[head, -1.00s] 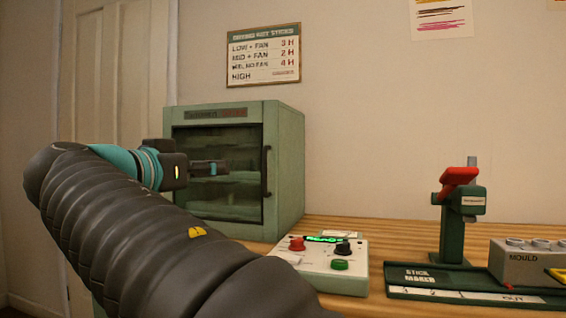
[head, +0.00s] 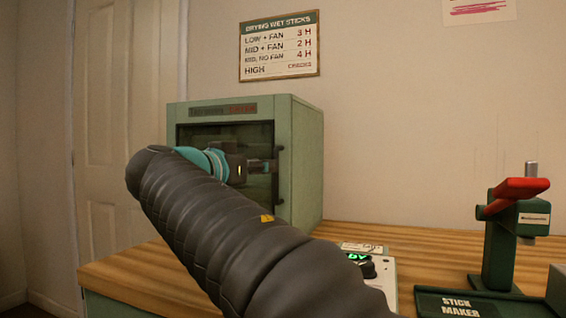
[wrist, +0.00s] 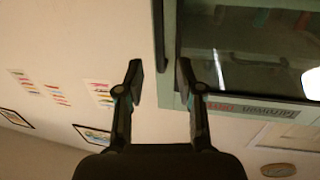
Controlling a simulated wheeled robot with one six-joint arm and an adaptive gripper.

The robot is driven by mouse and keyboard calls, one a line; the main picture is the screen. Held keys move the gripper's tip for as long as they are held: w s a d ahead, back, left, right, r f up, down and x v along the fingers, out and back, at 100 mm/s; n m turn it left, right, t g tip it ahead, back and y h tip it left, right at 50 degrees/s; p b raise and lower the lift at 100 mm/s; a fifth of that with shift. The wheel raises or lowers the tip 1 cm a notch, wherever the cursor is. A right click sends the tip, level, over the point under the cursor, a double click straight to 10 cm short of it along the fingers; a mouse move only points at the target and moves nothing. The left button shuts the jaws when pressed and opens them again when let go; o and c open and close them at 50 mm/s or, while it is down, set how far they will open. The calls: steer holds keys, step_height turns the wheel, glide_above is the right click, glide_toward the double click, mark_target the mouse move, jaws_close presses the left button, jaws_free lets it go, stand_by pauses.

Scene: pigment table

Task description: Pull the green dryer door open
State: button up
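The green dryer (head: 307,165) stands on the wooden table, and its door (head: 182,130) with a dark glass pane looks closed. The door's dark upright handle (head: 279,150) is at the door's right edge. My gripper (head: 270,166) is in front of the door, close to the handle, partly hidden by my arm. In the wrist view, my gripper (wrist: 161,80) is open with its two fingers apart. The handle (wrist: 158,38) runs into the space between the fingertips from above. I cannot tell whether either finger touches it.
A control box (head: 380,268) with a lit green display stands in front of the dryer, partly behind my arm. A green stick maker (head: 500,250) with a red lever is at the right. A drying-times sign (head: 279,46) hangs on the wall. Table between dryer and stick maker is bare.

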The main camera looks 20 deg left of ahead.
mark_target(276, 197)
steer(key=shift+p+x, duration=0.45)
steer(key=shift+x, duration=2.65)
steer(key=shift+f, duration=0.1)
jaws_close()
